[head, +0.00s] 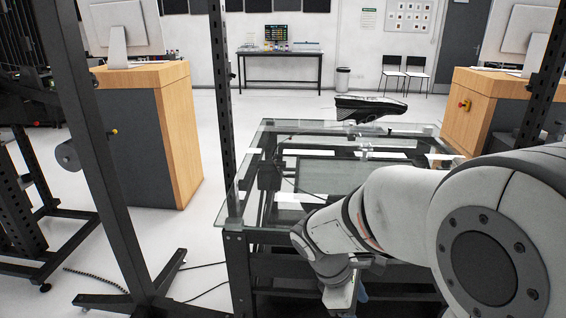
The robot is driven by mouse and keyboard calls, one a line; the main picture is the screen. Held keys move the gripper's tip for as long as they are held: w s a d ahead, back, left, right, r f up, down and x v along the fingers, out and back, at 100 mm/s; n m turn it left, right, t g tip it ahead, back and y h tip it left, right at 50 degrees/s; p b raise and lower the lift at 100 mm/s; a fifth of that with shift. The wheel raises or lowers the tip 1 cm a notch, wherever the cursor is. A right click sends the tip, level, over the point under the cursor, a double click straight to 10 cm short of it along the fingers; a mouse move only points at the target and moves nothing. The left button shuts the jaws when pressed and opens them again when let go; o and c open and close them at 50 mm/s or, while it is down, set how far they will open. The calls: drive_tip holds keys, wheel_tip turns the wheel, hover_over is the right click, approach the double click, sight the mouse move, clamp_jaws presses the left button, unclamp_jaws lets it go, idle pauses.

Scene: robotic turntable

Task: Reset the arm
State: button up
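My white arm comes in from the right edge and reaches left across the near part of the glass-topped table (228,210). Its wrist bends down at the table's near edge. My gripper (345,297) hangs below the wrist, low in the picture. It is small and partly hidden by the wrist, so I cannot tell whether its fingers are open or shut. A small bluish patch (362,291) shows beside it; I cannot tell what it is.
A black device (370,107) is at the table's far side. Dark metal posts (222,95) stand left of the table. Wooden cabinets with monitors stand left (180,130) and right (470,110). Open floor lies behind, before a back table (280,54) and two chairs (404,72).

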drive_tip(key=s+r+m+t+y+p, duration=0.2)
drive_tip(key=s+r+m+p, duration=0.1)
drive_tip(key=r+m, duration=0.4)
drive_tip(key=s+r+m+t+y+p, duration=0.1)
drive_tip(key=s+r+m+y+p, duration=0.2)
drive_tip(key=r+m, duration=0.4)
drive_tip(key=shift+s+r+t+p, duration=0.25)
drive_tip(key=shift+r+t+p, duration=0.15)
drive_tip(key=shift+r+p, duration=0.15)
